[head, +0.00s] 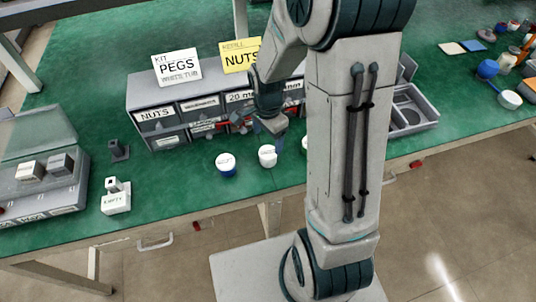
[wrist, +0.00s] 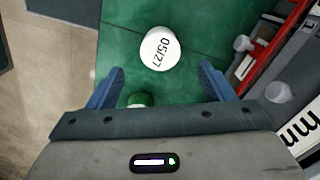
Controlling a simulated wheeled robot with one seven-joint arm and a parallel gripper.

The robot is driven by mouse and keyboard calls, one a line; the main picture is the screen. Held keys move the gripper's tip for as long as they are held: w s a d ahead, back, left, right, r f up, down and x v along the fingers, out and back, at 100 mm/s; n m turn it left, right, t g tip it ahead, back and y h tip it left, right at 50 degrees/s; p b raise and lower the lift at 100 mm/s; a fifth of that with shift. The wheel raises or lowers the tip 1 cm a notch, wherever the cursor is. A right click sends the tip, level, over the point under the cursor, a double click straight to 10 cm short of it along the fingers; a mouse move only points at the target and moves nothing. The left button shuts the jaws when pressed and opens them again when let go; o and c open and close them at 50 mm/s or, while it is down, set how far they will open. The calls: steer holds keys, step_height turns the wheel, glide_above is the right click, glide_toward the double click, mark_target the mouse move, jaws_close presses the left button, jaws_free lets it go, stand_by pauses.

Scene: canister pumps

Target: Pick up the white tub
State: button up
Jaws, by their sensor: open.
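The white tub (head: 267,156) stands on the green bench in front of the drawer unit. In the wrist view a round white lid (wrist: 159,48) marked 05/27 lies just ahead of the fingertips, roughly centred between them; I take it to be this tub. My gripper (head: 268,134) hangs above and close to the tub, pointing down. Its blue fingers are spread in the wrist view (wrist: 161,68), with nothing clamped. Whether the fingertips reach down beside the tub cannot be told.
A white-lidded blue tub (head: 226,164) stands to the left. A green-topped thing (wrist: 139,99) shows low between the fingers. The drawer unit (head: 155,128) is close behind, on the right in the wrist view. Bare green bench (head: 185,185) lies in front and left.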

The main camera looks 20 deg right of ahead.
mark_target(268, 152)
steer(key=shift+d+f+p, duration=0.1)
steer(key=shift+f+p, duration=0.4)
steer(key=shift+f, duration=3.6)
steer(key=shift+c, duration=0.3)
steer(key=c, duration=1)
